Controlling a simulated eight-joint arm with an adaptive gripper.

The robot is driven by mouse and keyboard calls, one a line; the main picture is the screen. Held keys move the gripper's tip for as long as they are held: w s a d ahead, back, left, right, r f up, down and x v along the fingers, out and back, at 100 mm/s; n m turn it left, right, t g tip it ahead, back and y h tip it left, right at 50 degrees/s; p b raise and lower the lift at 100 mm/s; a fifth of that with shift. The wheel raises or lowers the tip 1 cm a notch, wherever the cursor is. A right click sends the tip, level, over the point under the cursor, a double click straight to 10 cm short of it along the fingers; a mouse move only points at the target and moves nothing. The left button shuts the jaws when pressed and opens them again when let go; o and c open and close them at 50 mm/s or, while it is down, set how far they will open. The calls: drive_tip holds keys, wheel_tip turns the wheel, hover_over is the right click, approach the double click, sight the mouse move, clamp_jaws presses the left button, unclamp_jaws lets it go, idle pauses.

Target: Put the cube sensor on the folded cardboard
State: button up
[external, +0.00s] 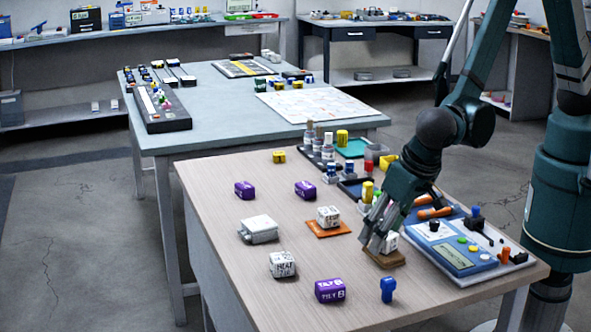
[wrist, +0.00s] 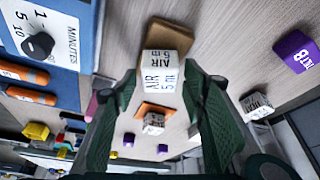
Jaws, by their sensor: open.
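A white cube sensor marked AIR (wrist: 162,78) sits between the spread fingers of my gripper (wrist: 158,112). In the external view the cube (external: 391,240) shows partly behind the fingers. The brown folded cardboard (external: 386,260) lies flat on the wood-topped table, directly under the cube. In the wrist view the cardboard (wrist: 165,36) shows just beyond the cube, which overlaps it and appears to rest on it; the contact is hidden. My gripper (external: 375,240) is open and low over the cardboard, with a finger on each side of the cube.
A blue-and-white control panel (external: 462,250) stands right of my gripper. Another white cube (external: 328,214) sits on an orange pad (external: 322,232). Purple blocks (external: 330,290), a white HEAT block (external: 283,264) and a blue piece (external: 388,289) stand nearby.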

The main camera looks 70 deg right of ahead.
drive_tip(key=shift+r, duration=0.15)
drive_tip(key=p+v, duration=0.2)
drive_tip(key=v, duration=1)
idle(0.5)
